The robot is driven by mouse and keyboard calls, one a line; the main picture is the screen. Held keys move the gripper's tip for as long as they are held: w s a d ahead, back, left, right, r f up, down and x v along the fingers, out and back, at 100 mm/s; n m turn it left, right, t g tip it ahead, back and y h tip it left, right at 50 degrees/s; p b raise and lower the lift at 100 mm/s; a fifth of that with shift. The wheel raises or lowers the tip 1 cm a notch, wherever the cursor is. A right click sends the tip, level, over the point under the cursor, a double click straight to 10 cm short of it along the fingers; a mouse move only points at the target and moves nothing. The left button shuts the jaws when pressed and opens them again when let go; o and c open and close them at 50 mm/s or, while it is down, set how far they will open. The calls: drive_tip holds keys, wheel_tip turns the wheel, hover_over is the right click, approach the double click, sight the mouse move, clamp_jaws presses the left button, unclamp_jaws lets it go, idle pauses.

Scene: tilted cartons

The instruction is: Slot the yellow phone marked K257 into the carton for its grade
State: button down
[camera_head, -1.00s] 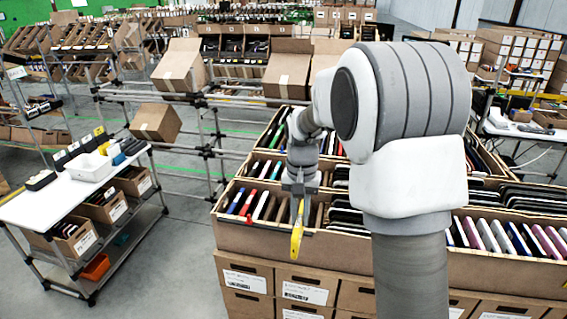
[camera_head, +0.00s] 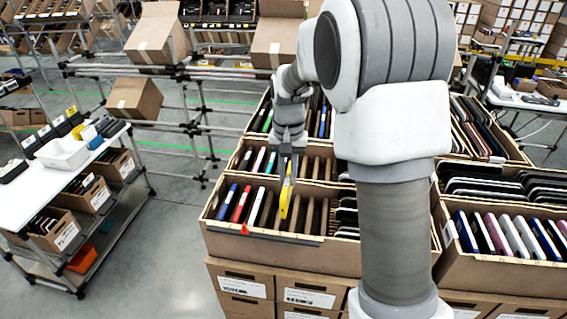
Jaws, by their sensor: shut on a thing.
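My gripper (camera_head: 290,160) points down over the near left carton (camera_head: 262,248). It is shut on the yellow phone (camera_head: 286,197), which hangs upright on edge below the fingers. The phone's lower end is at or just above the slots of that carton; I cannot tell whether it is inside one. The K257 mark is not readable. The near left carton holds blue, red, white and dark phones at its left, brown dividers in its middle and black phones at its right. A small red mark (camera_head: 244,229) shows on its front rim. Grade labels cannot be read.
Another carton (camera_head: 500,276) with several phones stands at the right, and more cartons lie behind. My arm hides part of the middle. A white table (camera_head: 35,185) with a white bin (camera_head: 62,153) stands at the left. Floor between table and cartons is clear.

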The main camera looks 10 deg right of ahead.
drive_tip(key=shift+w, duration=0.45)
drive_tip(key=shift+f+b, duration=3.6)
drive_tip(key=shift+f, duration=1.95)
drive_tip(key=shift+f, duration=0.25)
drive_tip(key=c, duration=0.8)
unclamp_jaws()
drive_tip(key=shift+o, duration=0.2)
wheel_tip(320, 180, up, 17)
hover_over(287, 176)
drive_tip(key=shift+r+b, duration=0.2)
drive_tip(key=shift+b, duration=0.25)
drive_tip(key=shift+r, duration=0.1)
